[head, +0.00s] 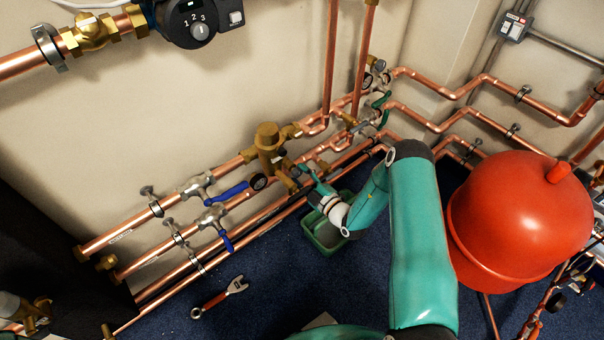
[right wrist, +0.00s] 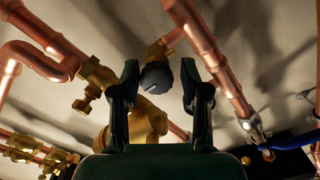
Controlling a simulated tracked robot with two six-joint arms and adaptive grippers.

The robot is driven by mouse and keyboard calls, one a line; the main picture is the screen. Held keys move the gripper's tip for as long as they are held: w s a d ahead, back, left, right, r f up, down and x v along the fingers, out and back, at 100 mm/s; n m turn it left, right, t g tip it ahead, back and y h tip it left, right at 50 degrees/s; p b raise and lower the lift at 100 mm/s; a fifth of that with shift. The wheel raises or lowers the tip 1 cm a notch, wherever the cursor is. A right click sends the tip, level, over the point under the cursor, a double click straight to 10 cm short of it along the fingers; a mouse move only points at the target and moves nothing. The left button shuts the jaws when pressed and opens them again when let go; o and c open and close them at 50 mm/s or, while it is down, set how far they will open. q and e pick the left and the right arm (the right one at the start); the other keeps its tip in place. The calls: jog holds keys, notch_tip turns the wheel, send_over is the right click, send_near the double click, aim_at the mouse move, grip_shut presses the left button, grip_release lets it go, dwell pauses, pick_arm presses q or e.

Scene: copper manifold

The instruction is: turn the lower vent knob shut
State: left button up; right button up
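In the right wrist view a dark grey round knob (right wrist: 157,77) with a pale mark sits on brass and copper pipework. It lies between the two dark fingers of my right gripper (right wrist: 160,82), which are open with a visible gap on each side. In the head view my right gripper (head: 302,174) reaches in beside the brass valve body (head: 268,140) on the copper pipes. I cannot clearly pick out the grey knob in the head view; the gripper and brass parts crowd that spot. My left gripper is not in view.
Blue-handled valves (head: 232,191) sit on the pipes to the left. A green bin (head: 318,236) stands on the blue floor below my right wrist. A wrench (head: 220,296) lies on the floor. A large red tank (head: 515,225) stands right of my arm.

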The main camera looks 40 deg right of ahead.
jog(key=shift+o, duration=0.7)
jog(key=shift+a+r, duration=0.1)
jog(key=shift+r, duration=0.05)
jog(key=s, duration=1.2)
jog(key=shift+d, duration=0.45)
jog(key=shift+w, duration=0.1)
